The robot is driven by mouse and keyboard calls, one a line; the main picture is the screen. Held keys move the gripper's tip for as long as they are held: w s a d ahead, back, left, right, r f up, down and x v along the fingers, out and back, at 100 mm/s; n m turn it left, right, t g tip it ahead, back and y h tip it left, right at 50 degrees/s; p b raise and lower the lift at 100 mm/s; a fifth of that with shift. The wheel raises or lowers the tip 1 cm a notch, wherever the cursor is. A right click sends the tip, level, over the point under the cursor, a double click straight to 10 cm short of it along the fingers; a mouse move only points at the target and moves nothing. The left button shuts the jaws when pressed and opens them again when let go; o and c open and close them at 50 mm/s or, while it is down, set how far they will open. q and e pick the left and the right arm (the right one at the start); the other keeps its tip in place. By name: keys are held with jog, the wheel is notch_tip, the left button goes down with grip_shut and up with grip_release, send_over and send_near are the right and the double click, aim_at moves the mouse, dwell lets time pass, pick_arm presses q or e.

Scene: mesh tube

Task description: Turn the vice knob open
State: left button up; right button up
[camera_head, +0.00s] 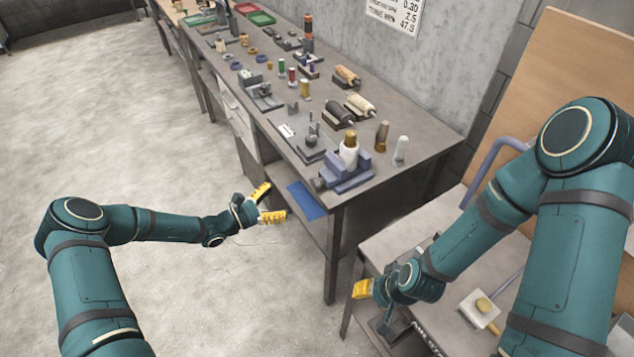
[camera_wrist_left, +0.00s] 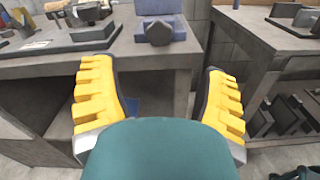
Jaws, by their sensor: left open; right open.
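The blue-grey vice (camera_head: 350,180) stands at the near end of the long workbench, with a white and brass cylinder (camera_head: 349,151) upright in it. Its dark faceted knob (camera_wrist_left: 158,34) faces me in the left wrist view, centred above the gap between my left fingers. In the head view the knob (camera_head: 319,184) is small, at the bench's front edge. My left gripper (camera_head: 268,204) is open and empty, in front of the bench and apart from the knob. My right gripper (camera_head: 362,289) is low over the side table; only a yellow finger shows clearly. It is apart from the vice.
The workbench (camera_head: 425,143) holds several tools, spools and rollers. Two small upright pieces (camera_head: 382,136) stand behind the vice. A blue panel (camera_head: 306,199) lies below the bench top. A side table (camera_head: 405,243) with a mallet (camera_head: 480,308) is at right. Floor at left is clear.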

aim_at(313, 184)
pick_arm(q)
jog(key=x, duration=1.3)
jog(key=shift+w+d, duration=0.2)
jog(key=c, duration=1.2)
